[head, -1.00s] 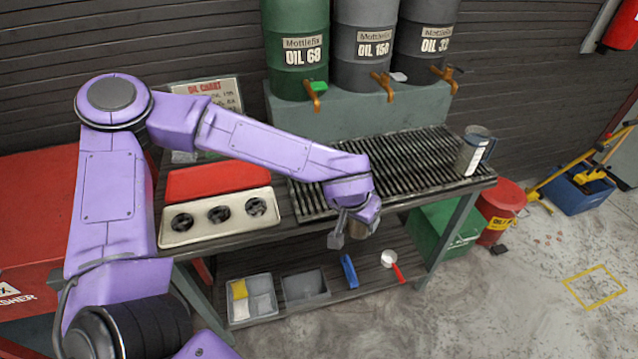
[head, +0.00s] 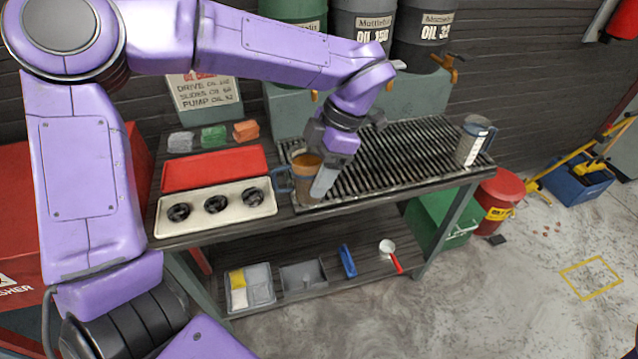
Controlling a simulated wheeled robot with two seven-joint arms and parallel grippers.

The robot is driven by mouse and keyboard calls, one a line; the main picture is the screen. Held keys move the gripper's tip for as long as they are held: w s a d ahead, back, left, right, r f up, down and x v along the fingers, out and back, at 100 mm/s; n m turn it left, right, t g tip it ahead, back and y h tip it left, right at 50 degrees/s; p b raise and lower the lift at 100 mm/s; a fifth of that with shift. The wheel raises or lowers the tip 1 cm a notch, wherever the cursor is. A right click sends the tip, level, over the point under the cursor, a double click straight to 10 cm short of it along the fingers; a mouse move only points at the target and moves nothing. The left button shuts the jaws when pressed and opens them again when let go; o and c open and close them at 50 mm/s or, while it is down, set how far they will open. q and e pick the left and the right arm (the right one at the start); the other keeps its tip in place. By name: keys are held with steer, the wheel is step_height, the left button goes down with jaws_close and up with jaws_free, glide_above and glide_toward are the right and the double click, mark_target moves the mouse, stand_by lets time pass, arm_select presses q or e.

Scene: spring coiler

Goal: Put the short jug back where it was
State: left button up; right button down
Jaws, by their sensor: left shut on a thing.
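A small jug (head: 305,188) with a blue handle on its left and brown oil inside is upright at the left front of the black drip grate (head: 400,150). My left gripper (head: 327,172) is shut on its right side, with one pale finger showing in front. I cannot tell whether its base touches the grate. A second, grey jug (head: 470,145) with a blue handle and a pale scale strip stands at the right end of the grate. My right gripper is not in view.
Oil drums (head: 362,40) with taps stand behind the grate. Left of it are a pale panel (head: 240,206) with three black round parts, a red tray (head: 215,168) and several coloured blocks (head: 213,136). The lower shelf holds bins and tools. The grate's middle is clear.

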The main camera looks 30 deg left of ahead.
arm_select(q)
steer(key=w+a+f+p, duration=0.1)
steer(key=w+a+f, duration=0.1)
steer(key=w+f, duration=0.2)
steer(key=w+a+f+p, duration=0.1)
steer(key=w+a+f, duration=0.1)
steer(key=w+f, duration=0.1)
steer(key=w+a+f+p, duration=0.2)
steer(key=w+f, duration=0.2)
steer(key=f, duration=0.1)
steer(key=shift+w+f, duration=0.25)
steer(key=shift+w, duration=0.1)
steer(key=shift+f, duration=0.1)
steer(key=shift+f, duration=0.15)
steer(key=o, duration=1.2)
steer(key=shift+o, duration=0.2)
